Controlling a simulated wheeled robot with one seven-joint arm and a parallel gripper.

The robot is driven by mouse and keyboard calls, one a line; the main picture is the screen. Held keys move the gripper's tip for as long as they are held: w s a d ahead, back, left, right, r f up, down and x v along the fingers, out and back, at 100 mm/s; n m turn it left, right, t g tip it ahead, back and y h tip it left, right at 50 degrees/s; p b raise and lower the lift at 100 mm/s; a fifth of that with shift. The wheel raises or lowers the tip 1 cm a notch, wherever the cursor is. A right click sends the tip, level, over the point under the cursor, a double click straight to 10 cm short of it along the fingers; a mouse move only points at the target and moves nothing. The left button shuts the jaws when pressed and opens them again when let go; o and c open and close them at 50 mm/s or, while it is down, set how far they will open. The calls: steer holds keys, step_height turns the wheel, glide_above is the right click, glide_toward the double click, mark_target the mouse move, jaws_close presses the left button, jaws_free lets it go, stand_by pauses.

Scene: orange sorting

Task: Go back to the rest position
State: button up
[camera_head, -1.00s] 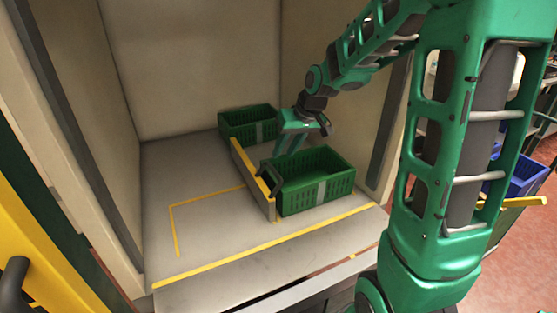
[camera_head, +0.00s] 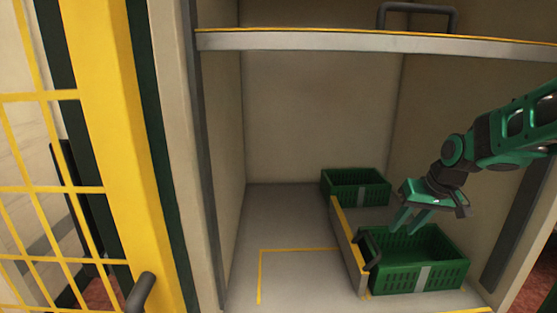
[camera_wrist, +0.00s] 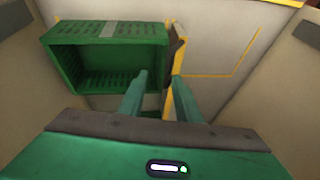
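My gripper (camera_head: 408,218) hangs above the left back part of the front green crate (camera_head: 398,281) in the head view. Its two green fingers are apart, with nothing between them. In the wrist view, my gripper (camera_wrist: 159,75) also shows open and empty, and the front crate (camera_wrist: 105,37) lies upper left with no objects visible inside. The rear green crate (camera_head: 355,190) stands behind; only a little of it shows in the wrist view, and much of its inside is hidden.
A low yellow-topped divider (camera_head: 348,245) runs along the crates' left side. The grey floor (camera_head: 285,215) left of it is bare, with yellow lines. Cabinet walls enclose the sides. A raised door edge (camera_head: 380,42) crosses above; a yellow mesh frame (camera_head: 118,120) stands left.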

steer(key=s+d+m+g, duration=0.2)
steer(key=s, duration=1.2)
steer(key=s+d+m+g+h, duration=0.1)
steer(key=s+m+g, duration=0.1)
steer(key=s, duration=1.3)
steer(key=shift+s+d+f+m, duration=0.15)
steer(key=shift+d+f+m, duration=0.25)
steer(key=shift+m, duration=0.2)
steer(key=shift+w+f, duration=0.2)
steer(key=shift+w, duration=0.4)
